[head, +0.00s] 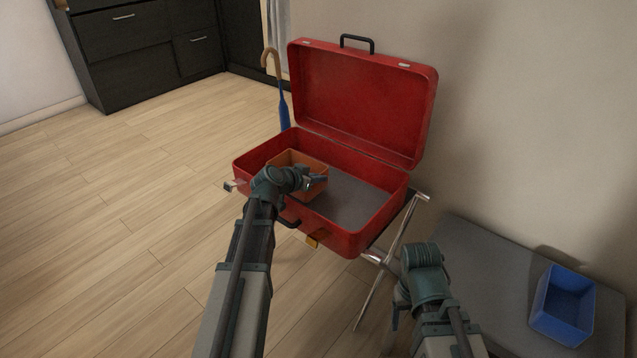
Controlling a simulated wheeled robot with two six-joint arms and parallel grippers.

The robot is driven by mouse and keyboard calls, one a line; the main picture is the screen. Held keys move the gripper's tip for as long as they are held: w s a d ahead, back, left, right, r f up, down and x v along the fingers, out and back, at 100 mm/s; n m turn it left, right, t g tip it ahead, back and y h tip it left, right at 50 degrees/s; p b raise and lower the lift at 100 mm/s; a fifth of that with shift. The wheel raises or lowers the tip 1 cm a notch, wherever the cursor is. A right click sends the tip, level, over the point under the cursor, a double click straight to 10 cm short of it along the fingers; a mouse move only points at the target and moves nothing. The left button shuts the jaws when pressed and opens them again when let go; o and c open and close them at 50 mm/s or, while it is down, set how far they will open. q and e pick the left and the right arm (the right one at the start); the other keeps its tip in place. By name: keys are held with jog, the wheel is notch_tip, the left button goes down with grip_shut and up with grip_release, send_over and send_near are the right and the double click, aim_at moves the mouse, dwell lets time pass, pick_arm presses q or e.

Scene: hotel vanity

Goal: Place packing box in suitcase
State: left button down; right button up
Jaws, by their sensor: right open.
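A red suitcase (352,243) stands open on a folding stand, its lid raised at the back. An orange box (285,157) sits inside at the left, partly hidden by my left arm. My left gripper (318,183) is over the orange box's near right side; whether its fingers are apart or closed on the wall is too small to tell. A blue open box (564,304) rests on the grey bench at the right. My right gripper (393,328) is open, low between the stand and the bench, partly hidden by its wrist, and apart from the blue box.
The grey bench (488,262) is bare left of the blue box. The stand's metal legs (397,232) are close to my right arm. An umbrella (282,100) with a cane handle is behind the suitcase. Dark drawers (130,45) stand at the back left. The suitcase's right half is empty.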

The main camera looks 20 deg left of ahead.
pick_arm(q)
jog(key=shift+f+b, duration=0.6)
jog(key=shift+b, duration=0.05)
jog(key=c, duration=1)
grip_release()
jog(key=shift+r, duration=0.1)
jog(key=shift+c, duration=0.2)
jog(key=shift+r+p, duration=0.4)
jog(key=shift+p, duration=0.1)
jog(key=shift+r+p, duration=0.45)
jog(key=shift+r, duration=0.05)
jog(key=p+v, duration=0.5)
jog(key=v, duration=0.6)
jog(key=shift+s, duration=0.5)
